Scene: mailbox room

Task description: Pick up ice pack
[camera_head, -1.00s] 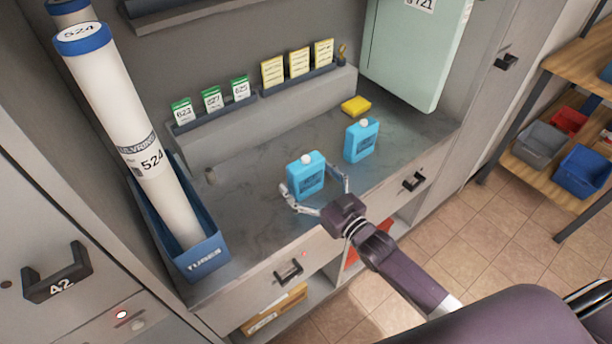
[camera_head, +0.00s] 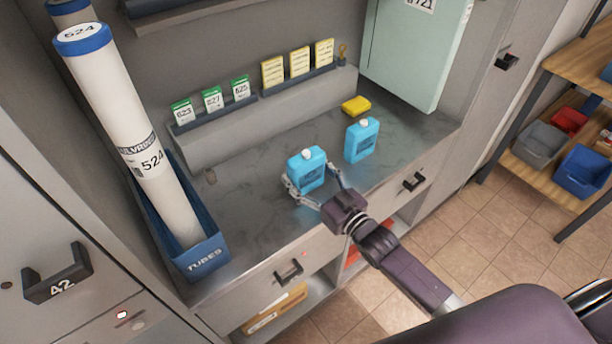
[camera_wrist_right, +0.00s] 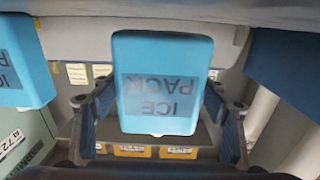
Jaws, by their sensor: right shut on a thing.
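Two blue ice packs with white caps stand on the grey counter. The left ice pack (camera_head: 306,170) is between the fingers of my right gripper (camera_head: 314,190), which is shut on it from both sides. In the right wrist view this ice pack (camera_wrist_right: 163,82) fills the middle, its "ICE PACK" lettering upside down, with a finger on each side. I cannot tell whether its base is clear of the counter. The other ice pack (camera_head: 362,140) stands to the right, apart from the gripper; it also shows at the left of the wrist view (camera_wrist_right: 22,60). My left gripper is not in view.
A blue tubes bin (camera_head: 205,258) with tall white tubes stands at the counter's left. Green and yellow cards (camera_head: 300,62) line a ledge behind. A yellow block (camera_head: 356,105) lies near a pale green cabinet (camera_head: 415,50). Drawer handles (camera_head: 288,272) project below the counter edge.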

